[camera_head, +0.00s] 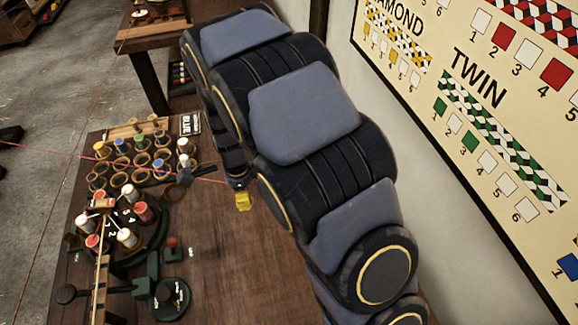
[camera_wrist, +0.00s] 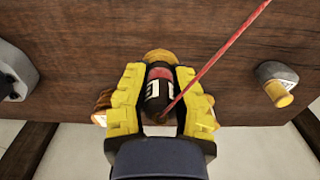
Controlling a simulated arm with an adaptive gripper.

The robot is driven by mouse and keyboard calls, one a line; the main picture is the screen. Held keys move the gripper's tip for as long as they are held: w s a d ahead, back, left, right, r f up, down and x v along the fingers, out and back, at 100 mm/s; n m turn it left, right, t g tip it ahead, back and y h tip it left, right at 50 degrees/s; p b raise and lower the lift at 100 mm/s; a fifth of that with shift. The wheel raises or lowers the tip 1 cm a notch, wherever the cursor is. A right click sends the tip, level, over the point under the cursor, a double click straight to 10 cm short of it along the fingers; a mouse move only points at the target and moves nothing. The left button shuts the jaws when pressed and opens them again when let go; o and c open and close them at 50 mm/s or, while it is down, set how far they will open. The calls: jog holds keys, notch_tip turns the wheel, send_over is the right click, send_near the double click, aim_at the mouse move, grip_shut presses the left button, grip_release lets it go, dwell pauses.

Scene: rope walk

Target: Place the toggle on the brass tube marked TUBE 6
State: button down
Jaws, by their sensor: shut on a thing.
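My gripper (camera_wrist: 160,105) has yellow fingers, shut on a dark toggle (camera_wrist: 153,92) with a red band and pale marks. A red cord (camera_wrist: 218,62) runs from it up to the right in the wrist view. In the head view my gripper (camera_head: 243,201) is over the table's right part, mostly behind my arm, and the red cord (camera_head: 208,180) reaches it from the left. A brass-coloured round piece (camera_wrist: 160,56) shows just beyond the toggle; I cannot tell whether they touch. No TUBE 6 label is legible, so I cannot tell which piece is that tube.
The brown table (camera_head: 215,265) holds a group of rings and coloured spools (camera_head: 130,165) at left, with a dark green stand (camera_head: 172,298) in front. A pale cylinder with a yellow end (camera_wrist: 276,84) is at right in the wrist view. A pattern board (camera_head: 450,65) hangs on the wall.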

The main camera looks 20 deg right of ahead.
jog(key=s+d+r+n, duration=0.2)
jog(key=d+r, duration=0.9)
jog(key=d, duration=0.5)
jog(key=shift+n, duration=0.3)
jog(key=w+f, duration=0.3)
jog(key=w, duration=0.1)
jog(key=w+d+f, duration=0.1)
jog(key=w+f, duration=0.2)
jog(key=w, duration=0.2)
jog(key=w+d+f, duration=0.1)
jog(key=w+f, duration=0.2)
jog(key=w, duration=0.1)
jog(key=shift+w+d+f, duration=0.15)
jog(key=shift+d, duration=0.05)
jog(key=shift+w+f, duration=0.2)
jog(key=shift+f, duration=0.05)
notch_tip(320, 180, down, 3)
